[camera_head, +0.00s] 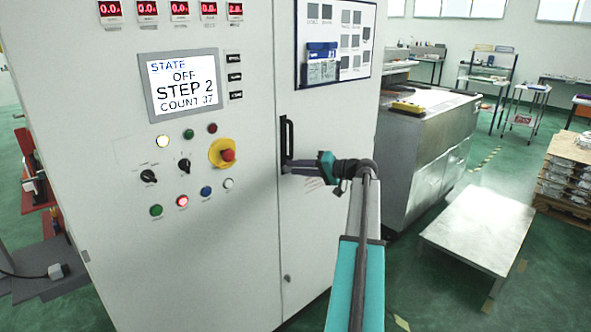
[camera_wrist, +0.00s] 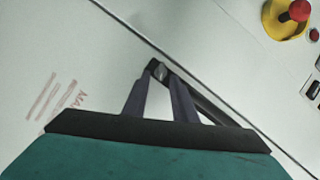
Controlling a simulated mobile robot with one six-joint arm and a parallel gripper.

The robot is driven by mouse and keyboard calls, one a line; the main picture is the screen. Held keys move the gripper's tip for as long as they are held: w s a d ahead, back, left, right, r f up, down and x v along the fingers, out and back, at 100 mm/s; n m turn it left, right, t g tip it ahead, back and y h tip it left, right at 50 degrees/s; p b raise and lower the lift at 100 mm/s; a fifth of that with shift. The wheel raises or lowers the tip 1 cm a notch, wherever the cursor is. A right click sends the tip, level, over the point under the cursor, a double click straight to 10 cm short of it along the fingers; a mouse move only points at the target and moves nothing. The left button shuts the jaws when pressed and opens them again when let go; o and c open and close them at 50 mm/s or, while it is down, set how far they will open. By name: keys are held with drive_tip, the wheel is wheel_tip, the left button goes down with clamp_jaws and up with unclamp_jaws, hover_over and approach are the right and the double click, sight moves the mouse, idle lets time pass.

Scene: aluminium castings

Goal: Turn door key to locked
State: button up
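The cabinet door (camera_head: 325,225) is the right-hand panel of a tall white cabinet and looks closed along its seam. A small dark lock or key (camera_head: 286,278) sits low on the door near the seam; its turn position is too small to tell. A black bar handle (camera_head: 287,138) is mounted higher up beside the seam. My gripper (camera_head: 289,165) is at the handle's lower end, well above the lock. In the wrist view its fingers (camera_wrist: 163,82) stand apart, with the end of the handle (camera_wrist: 205,105) at their tips. Whether they clamp it is unclear.
Left of the seam is a control panel with a screen (camera_head: 180,84) reading OFF, STEP 2, several buttons, and a red emergency stop (camera_head: 228,155) on yellow. A metal-sided machine (camera_head: 430,150) and a low pale table (camera_head: 480,235) stand to the right. Green floor shows between them.

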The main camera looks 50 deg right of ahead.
drive_tip(key=b+v, duration=0.2)
drive_tip(key=v, duration=1.1)
drive_tip(key=shift+b, duration=0.35)
drive_tip(key=w+a+f+g+y, duration=0.1)
drive_tip(key=w+a+f, duration=0.25)
drive_tip(key=f, duration=0.25)
drive_tip(key=w+a+f+g, duration=0.1)
drive_tip(key=w+a+f, duration=0.25)
drive_tip(key=f, duration=0.25)
drive_tip(key=w+a+f+n+g+y, duration=0.2)
drive_tip(key=a+f+g, duration=0.6)
drive_tip(key=a+f, duration=2.15)
drive_tip(key=s+a+f+n+g+h, duration=0.1)
drive_tip(key=s+a+f+g, duration=0.3)
drive_tip(key=a+f, duration=0.45)
drive_tip(key=s+a+f+n+g+h, duration=0.1)
drive_tip(key=s+a+f+g, duration=0.1)
drive_tip(key=s+a+f, duration=0.55)
drive_tip(key=s+a+f+n+g+h, duration=0.1)
drive_tip(key=s+a+f, duration=0.1)
drive_tip(key=s, duration=0.4)
drive_tip(key=s+a+f+n+g+h, duration=0.2)
drive_tip(key=s+a+f, duration=0.1)
drive_tip(key=s+f, duration=0.2)
drive_tip(key=s+a+f+n+g+h, duration=0.1)
drive_tip(key=s+a+f+n+h, duration=0.1)
drive_tip(key=s, duration=0.7)
drive_tip(key=shift+a+f+g, duration=0.4)
drive_tip(key=shift+a+f, duration=0.1)
drive_tip(key=shift+f, duration=0.45)
